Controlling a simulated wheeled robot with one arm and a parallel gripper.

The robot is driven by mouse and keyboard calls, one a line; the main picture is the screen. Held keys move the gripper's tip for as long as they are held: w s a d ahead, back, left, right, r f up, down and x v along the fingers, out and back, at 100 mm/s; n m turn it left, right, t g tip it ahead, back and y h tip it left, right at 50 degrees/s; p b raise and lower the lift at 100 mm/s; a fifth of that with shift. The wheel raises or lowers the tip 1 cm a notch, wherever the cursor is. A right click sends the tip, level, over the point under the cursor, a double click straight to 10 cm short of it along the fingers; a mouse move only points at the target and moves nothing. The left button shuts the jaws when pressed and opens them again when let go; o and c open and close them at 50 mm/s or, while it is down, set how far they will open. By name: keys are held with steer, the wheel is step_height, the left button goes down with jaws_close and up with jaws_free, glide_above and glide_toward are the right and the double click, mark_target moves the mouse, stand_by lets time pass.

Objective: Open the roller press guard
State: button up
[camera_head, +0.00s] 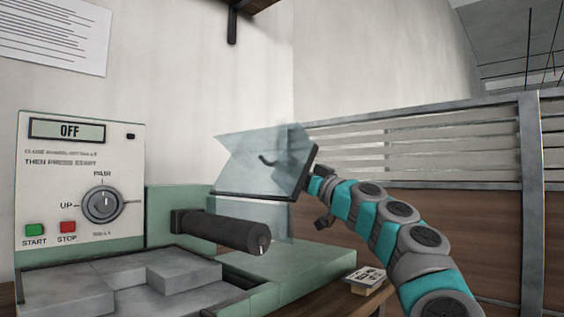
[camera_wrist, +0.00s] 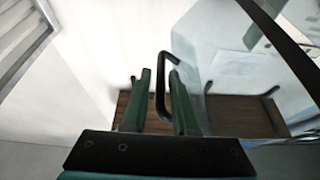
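The roller press guard (camera_head: 250,160) is a clear bluish panel with a dark edge. In the head view it stands tilted above the dark roller (camera_head: 230,232). A curved dark handle shows through it, and this handle (camera_wrist: 160,90) also shows in the wrist view. My gripper (camera_wrist: 161,68) has its two green fingers apart, one on each side of the handle in the picture. Gaps show between the fingers and the handle; I cannot tell how deep the handle lies between them. In the head view my fingers are hard to make out at the panel's right edge.
The press control panel (camera_head: 68,180) at left reads OFF, with a dial (camera_head: 103,205), a green START button (camera_head: 35,230) and a red STOP button (camera_head: 68,227). Grey blocks lie on the press bed. A slatted partition (camera_head: 440,150) stands behind my arm.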

steer(key=shift+p+x, duration=0.4)
steer(key=shift+x, duration=0.6)
steer(key=shift+a, duration=0.15)
jaws_close()
stand_by(0.9)
